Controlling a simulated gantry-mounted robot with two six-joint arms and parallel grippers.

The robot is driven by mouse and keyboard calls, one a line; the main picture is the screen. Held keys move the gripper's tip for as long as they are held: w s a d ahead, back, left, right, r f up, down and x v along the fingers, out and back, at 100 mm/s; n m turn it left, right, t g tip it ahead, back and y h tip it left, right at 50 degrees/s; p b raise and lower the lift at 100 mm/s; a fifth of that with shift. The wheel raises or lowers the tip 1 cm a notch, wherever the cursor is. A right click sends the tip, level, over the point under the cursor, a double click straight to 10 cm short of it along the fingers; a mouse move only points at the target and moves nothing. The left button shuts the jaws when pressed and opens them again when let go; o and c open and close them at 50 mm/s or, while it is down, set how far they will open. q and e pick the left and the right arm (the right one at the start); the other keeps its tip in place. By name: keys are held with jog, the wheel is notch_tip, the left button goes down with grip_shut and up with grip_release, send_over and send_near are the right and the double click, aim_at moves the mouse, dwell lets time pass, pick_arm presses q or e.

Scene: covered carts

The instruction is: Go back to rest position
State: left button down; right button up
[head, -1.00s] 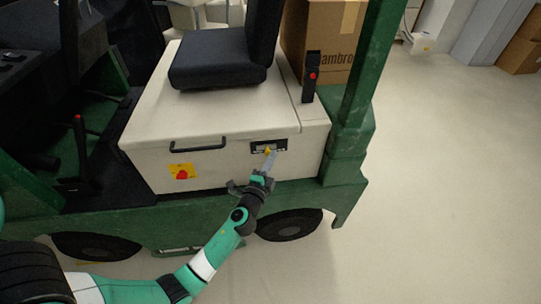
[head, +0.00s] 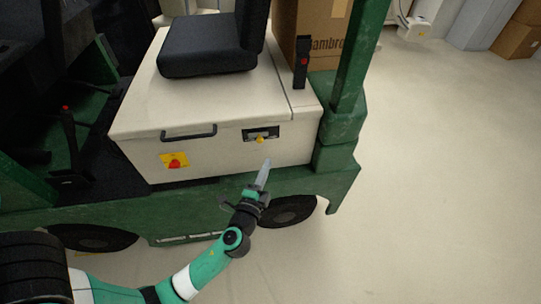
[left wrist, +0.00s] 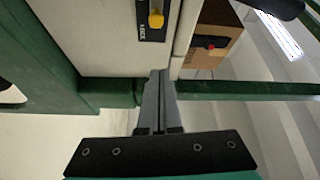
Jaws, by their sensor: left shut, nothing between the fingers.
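My left gripper (head: 264,170) is in the head view, in front of the cart's white seat box (head: 220,110). Its fingers are shut together with nothing between them. They point up at the front face, below and apart from a yellow knob (head: 260,140) on a black panel. In the left wrist view the shut fingers (left wrist: 160,80) show at the middle, and the yellow knob (left wrist: 156,19) is beyond their tips at the top. My right gripper is in neither view.
The green cart frame (head: 200,203) and a wheel (head: 288,211) are close behind my left arm. A black handle (head: 189,132) and a red button on a yellow plate (head: 175,161) are on the box front. Open floor (head: 440,180) lies at the right.

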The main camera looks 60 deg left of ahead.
pick_arm(q)
jog(key=shift+s+d, duration=0.2)
jog(key=shift+s, duration=0.15)
jog(key=shift+w, duration=0.1)
jog(key=w+d+r+n+t+p, duration=0.2)
jog(key=w+d+r, duration=0.1)
jog(key=r, duration=1)
jog(key=w+d+r+n+t+p, duration=0.2)
jog(key=w+r+n, duration=0.1)
jog(key=r, duration=0.9)
jog(key=w+d+r+n+t+p, duration=0.2)
jog(key=w+d+r, duration=0.1)
jog(key=r, duration=1)
jog(key=s+d+r+t+h+p, duration=0.2)
jog(key=s+d+r+t+h, duration=0.2)
jog(key=d+r+h, duration=0.6)
jog(key=s+d+r+t+h+p, duration=0.3)
jog(key=s+d+r+t+h, duration=0.15)
jog(key=r, duration=0.95)
notch_tip(320, 180, up, 34)
jog(key=p, duration=3.4)
jog(key=shift+w+r+h, duration=0.15)
jog(key=shift+w+h, duration=0.2)
jog(key=shift+w, duration=0.05)
